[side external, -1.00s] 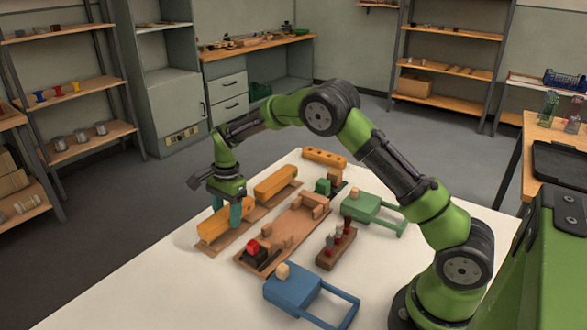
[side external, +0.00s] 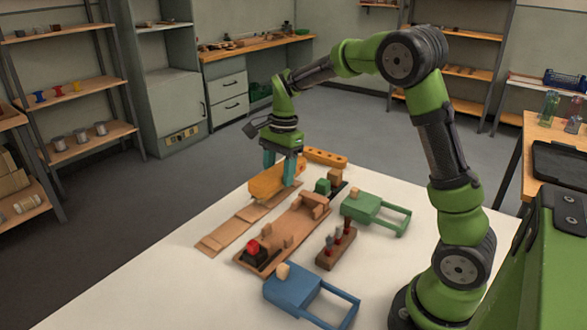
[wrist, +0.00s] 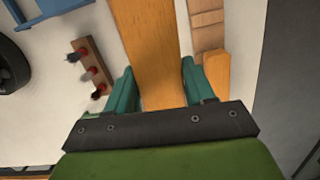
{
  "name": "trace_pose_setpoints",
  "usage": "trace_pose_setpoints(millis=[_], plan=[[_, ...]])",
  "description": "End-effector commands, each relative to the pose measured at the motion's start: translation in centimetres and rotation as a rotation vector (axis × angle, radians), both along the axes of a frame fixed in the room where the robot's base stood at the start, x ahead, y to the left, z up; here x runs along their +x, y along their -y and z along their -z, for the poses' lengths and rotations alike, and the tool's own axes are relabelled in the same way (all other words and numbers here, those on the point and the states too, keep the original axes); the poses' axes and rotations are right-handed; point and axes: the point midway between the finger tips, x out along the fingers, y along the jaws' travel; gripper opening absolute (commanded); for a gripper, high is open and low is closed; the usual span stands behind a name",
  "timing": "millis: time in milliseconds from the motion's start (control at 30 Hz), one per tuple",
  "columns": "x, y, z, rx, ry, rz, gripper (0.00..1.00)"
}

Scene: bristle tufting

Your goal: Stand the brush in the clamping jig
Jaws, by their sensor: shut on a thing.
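My gripper (side external: 279,170) is shut on a long orange-brown wooden block, likely the brush (wrist: 148,45), which runs between both teal fingers in the wrist view. In the side view the held block (side external: 265,186) is raised over the far part of a thin wooden strip and overlaps a second similar block. That second block (wrist: 216,73) lies beside the right finger in the wrist view. The likely clamping jig is a brown board (side external: 283,238) to the right, with a red-topped black piece (side external: 253,249) at its near end and a green block (side external: 322,186) at its far end.
The strip's near part (side external: 222,238) is bare. A rack with several red-collared pins (side external: 337,247) stands right of the board. A blue tool (side external: 292,291) and a green tool (side external: 365,206) lie nearby. An orange bar with holes (side external: 325,158) lies behind. The table's near left is clear.

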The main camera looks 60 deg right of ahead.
Motion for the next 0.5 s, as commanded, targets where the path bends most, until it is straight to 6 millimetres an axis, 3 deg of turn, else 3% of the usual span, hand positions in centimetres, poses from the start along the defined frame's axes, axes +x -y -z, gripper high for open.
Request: trace_pose_setpoints(millis=[100, 200, 500], plan=[[-2.1, 0.6, 0.8, 0.001, -0.009, -0.021, 0.16], [-2.9, 0.7, 2.0, 0.001, -0.019, -0.045, 0.16], [-2.9, 0.8, 7.3, -0.006, -0.015, -0.067, 0.16]])
